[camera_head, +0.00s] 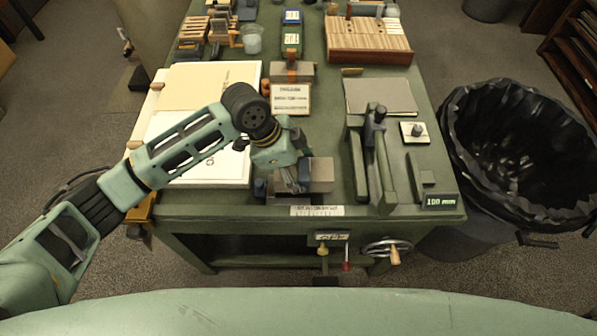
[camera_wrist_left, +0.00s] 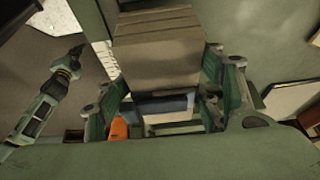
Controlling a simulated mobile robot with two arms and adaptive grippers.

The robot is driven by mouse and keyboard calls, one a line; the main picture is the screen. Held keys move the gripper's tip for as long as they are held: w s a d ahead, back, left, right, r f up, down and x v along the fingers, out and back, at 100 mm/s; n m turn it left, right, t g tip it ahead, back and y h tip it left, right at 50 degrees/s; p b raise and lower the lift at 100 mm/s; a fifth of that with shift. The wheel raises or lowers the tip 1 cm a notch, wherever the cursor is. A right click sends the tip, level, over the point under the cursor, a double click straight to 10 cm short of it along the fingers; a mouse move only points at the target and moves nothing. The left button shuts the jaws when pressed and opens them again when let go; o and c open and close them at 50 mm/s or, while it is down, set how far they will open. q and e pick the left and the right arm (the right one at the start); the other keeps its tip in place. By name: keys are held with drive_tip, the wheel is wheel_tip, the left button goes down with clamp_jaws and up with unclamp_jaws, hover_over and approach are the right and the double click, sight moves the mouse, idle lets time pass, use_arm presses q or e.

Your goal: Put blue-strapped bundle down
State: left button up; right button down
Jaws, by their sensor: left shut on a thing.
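My left gripper (camera_head: 290,180) is low over the near part of the green bench, pointing down. It is shut on a grey-brown bundle (camera_head: 319,174), which sticks out to the right of the fingers in the head view. In the left wrist view the bundle (camera_wrist_left: 157,52) is a layered block between the two green fingers, with a dark blue strap (camera_wrist_left: 165,104) across its lower part. I cannot tell whether the bundle touches the surface under it. A small part of another arm of mine, probably the right (camera_wrist_left: 68,64), shows at the left of the wrist view; its jaws are too small to read.
A pale board with sheets (camera_head: 200,155) lies left of the gripper. A green upright fixture (camera_head: 378,160) and a "100 mm" block (camera_head: 438,200) stand to the right. A black-lined bin (camera_head: 520,150) is beside the bench. Wooden racks (camera_head: 368,42) are at the back.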

use_arm(q)
drive_tip(key=shift+f, duration=1.2)
use_arm(e)
drive_tip(key=shift+s+a, duration=0.15)
drive_tip(key=shift+a, duration=0.75)
use_arm(q)
drive_tip(key=shift+f, duration=0.1)
use_arm(e)
drive_tip(key=shift+d, duration=0.25)
use_arm(q)
drive_tip(key=o, duration=1.5)
drive_tip(key=shift+c, duration=0.2)
use_arm(e)
drive_tip(key=shift+d, duration=0.25)
use_arm(q)
drive_tip(key=shift+r, duration=0.3)
drive_tip(key=b+v, duration=0.1)
drive_tip(key=v, duration=1.1)
drive_tip(key=shift+d+r, duration=0.1)
drive_tip(key=shift+r, duration=0.25)
use_arm(e)
drive_tip(key=shift+a+f, duration=0.25)
drive_tip(key=shift+f, duration=0.1)
